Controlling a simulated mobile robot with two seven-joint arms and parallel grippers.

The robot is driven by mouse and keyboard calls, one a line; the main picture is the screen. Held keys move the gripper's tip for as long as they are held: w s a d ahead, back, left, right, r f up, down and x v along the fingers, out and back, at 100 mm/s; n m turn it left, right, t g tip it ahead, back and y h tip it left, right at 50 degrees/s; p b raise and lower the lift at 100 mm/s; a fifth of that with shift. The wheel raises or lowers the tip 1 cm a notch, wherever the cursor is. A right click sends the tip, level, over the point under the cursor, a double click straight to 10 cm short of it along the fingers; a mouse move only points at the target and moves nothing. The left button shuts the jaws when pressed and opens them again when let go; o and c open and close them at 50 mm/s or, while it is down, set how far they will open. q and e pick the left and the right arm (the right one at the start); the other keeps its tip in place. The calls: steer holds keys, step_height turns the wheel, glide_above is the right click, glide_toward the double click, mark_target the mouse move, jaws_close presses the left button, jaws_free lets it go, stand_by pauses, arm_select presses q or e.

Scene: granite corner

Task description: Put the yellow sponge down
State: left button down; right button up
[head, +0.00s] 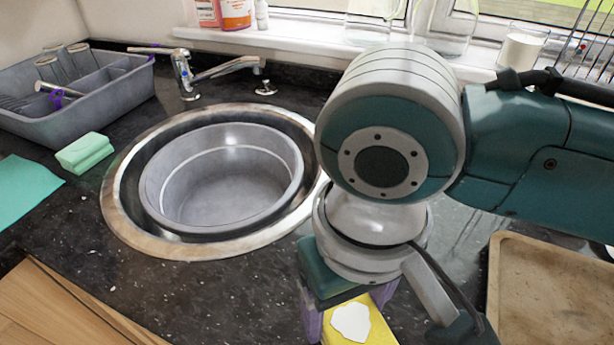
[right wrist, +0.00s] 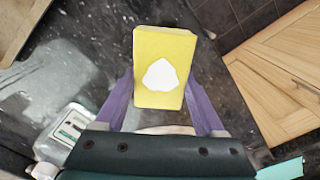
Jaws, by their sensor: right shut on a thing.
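The yellow sponge (head: 366,318), with a white patch on its face, is at the bottom of the head view, partly hidden by my right arm. In the right wrist view the sponge (right wrist: 164,52) sits between the purple fingers of my right gripper (right wrist: 158,98). The right gripper is shut on the sponge, with a finger at each side. Dark granite worktop (right wrist: 80,75) shows behind the sponge; I cannot tell whether they touch. My left gripper is not in view.
A round sink with a grey bowl (head: 222,185) is left of my right arm. A green sponge (head: 85,151), a teal cloth (head: 25,190) and a grey dish rack (head: 85,90) lie further left. A brown tray (head: 550,290) is at the right. A wooden board (head: 65,310) is at the lower left.

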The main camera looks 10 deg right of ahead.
mark_target(342, 329)
steer(key=shift+f+b, duration=0.45)
steer(key=shift+f, duration=1.85)
steer(key=shift+f, duration=0.15)
steer(key=o, duration=1.2)
steer(key=shift+c, duration=0.2)
